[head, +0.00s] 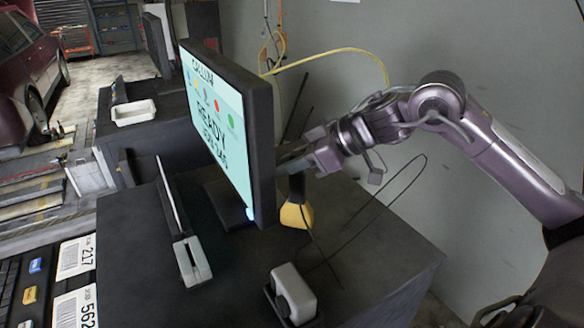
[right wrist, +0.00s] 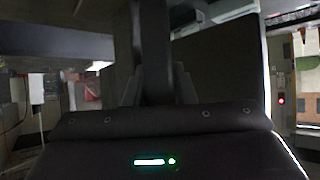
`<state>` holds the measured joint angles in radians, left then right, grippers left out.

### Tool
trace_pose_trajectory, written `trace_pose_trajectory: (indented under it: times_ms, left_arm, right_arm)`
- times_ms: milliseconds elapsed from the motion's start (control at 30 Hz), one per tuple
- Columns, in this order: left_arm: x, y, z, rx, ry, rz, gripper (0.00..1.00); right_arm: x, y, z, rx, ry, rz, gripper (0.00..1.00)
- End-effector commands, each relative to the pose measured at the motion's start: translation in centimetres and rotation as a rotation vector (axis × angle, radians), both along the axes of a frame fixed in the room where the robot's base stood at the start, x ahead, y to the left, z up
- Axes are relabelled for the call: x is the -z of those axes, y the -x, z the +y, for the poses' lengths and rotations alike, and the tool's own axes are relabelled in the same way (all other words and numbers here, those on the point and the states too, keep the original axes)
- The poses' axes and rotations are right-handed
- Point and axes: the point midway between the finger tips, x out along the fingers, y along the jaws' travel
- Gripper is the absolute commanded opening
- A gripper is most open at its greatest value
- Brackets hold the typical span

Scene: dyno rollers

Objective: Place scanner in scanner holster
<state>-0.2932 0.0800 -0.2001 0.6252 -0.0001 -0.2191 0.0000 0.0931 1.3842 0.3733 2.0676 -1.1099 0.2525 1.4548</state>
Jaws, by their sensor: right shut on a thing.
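The scanner has a dark handle and a yellow head (head: 297,215), just right of the monitor. My right gripper (head: 291,168) is shut on its dark handle, with the yellow head hanging down. The monitor's edge partly hides the fingertips. In the right wrist view the dark handle (right wrist: 152,45) stands between the fingers (right wrist: 157,88). A light grey block in a dark base (head: 292,293) stands near the desk's front; I cannot tell whether it is the scanner holster. My left gripper is not in view.
The monitor (head: 225,130) stands on the dark desk (head: 375,262), close left of the scanner. A thin upright panel with a grey foot (head: 192,262) stands left of it. Thin black cable loops (head: 390,200) hang at the right. A keyboard (head: 22,285) lies at lower left.

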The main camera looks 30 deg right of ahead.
Motion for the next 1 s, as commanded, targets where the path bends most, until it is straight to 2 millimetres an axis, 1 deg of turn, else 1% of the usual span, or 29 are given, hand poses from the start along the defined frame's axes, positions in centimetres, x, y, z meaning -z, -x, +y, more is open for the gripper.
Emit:
trace_pose_trajectory:
  times_ms: [33,100,167,367,500,533,667,933,1000]
  left_arm:
    - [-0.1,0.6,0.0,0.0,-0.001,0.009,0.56]
    - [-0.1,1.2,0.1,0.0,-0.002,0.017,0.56]
    - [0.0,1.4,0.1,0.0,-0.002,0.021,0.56]
    - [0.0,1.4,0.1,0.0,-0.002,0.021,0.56]
    - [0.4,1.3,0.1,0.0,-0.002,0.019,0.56]
    - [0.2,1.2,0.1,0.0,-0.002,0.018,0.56]
    - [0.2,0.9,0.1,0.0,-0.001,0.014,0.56]
    - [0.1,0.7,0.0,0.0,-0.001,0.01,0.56]
    - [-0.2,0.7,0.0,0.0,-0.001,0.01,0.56]
  right_arm:
    - [0.6,0.0,0.0,0.001,-0.005,0.0,0.0]
    - [1.1,0.0,0.0,0.001,-0.003,-0.001,0.0]
    - [1.3,0.0,0.0,0.002,-0.001,-0.002,0.0]
    - [1.3,0.0,-0.1,0.002,0.0,-0.003,0.0]
    - [1.7,0.0,0.0,0.002,-0.001,-0.003,0.0]
    - [1.7,0.0,-0.1,0.002,0.0,0.0,0.27]
    - [1.7,0.0,-0.1,0.002,0.0,0.0,0.44]
    - [1.6,0.0,-0.1,0.002,0.0,0.0,0.45]
    - [1.2,0.0,-0.1,0.002,0.001,-0.001,0.45]
